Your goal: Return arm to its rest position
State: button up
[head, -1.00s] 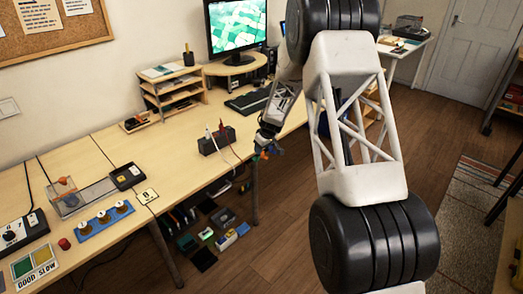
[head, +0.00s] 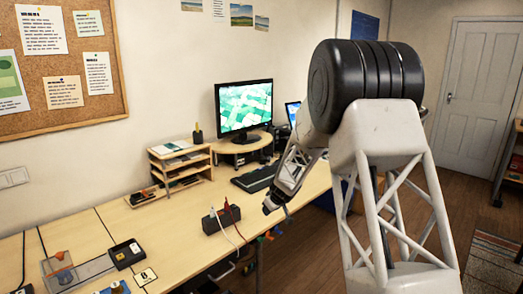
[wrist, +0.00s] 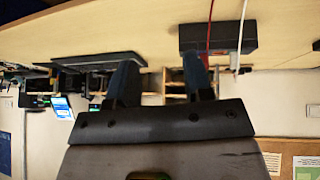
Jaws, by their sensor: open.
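My gripper (head: 272,204) hangs at the end of my raised white arm, near the front edge of the wooden desk in the head view. In the wrist view its two dark fingers (wrist: 160,80) stand apart with nothing between them. A black box (head: 222,219) with a red lead and a white lead plugged into its top is on the desk, just left of my gripper in the head view. The box also shows in the wrist view (wrist: 218,38), behind one finger, with the desk at the top of the picture.
A monitor (head: 245,106), keyboard (head: 255,178) and wooden shelf rack (head: 181,163) stand toward the back of the desk (head: 165,238). Small devices sit at the desk's near left. The leads run over the desk's front edge. Open floor lies to the right, before a door (head: 481,85).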

jog(key=s+d+r+m+t+h, duration=0.1)
jog(key=s+d+r+m+t, duration=0.1)
jog(key=s+d+r, duration=0.4)
jog(key=s+d+r+m+t+h, duration=0.15)
jog(key=s+r, duration=0.25)
jog(key=r, duration=0.5)
jog(key=s+d+r+m+t+h, duration=0.1)
jog(key=s+d+r+h, duration=0.1)
jog(key=s+d+r, duration=0.4)
jog(key=s+d+r+m+g+h, duration=0.1)
jog(key=s+d+r+m, duration=0.15)
jog(key=s, duration=0.65)
jog(key=s+d+r+m+g+h, duration=0.15)
jog(key=s+r, duration=0.25)
jog(key=s, duration=0.4)
jog(key=s+a+f+g+y, duration=0.1)
jog(key=s+f+g+y, duration=0.1)
jog(key=s, duration=1.3)
jog(key=s+a+f+g+y, duration=0.1)
jog(key=s+a+f+g, duration=0.1)
jog(key=s, duration=1.3)
jog(key=shift+f+g+y, duration=0.4)
jog(key=shift+f+g, duration=0.2)
jog(key=shift+f, duration=0.1)
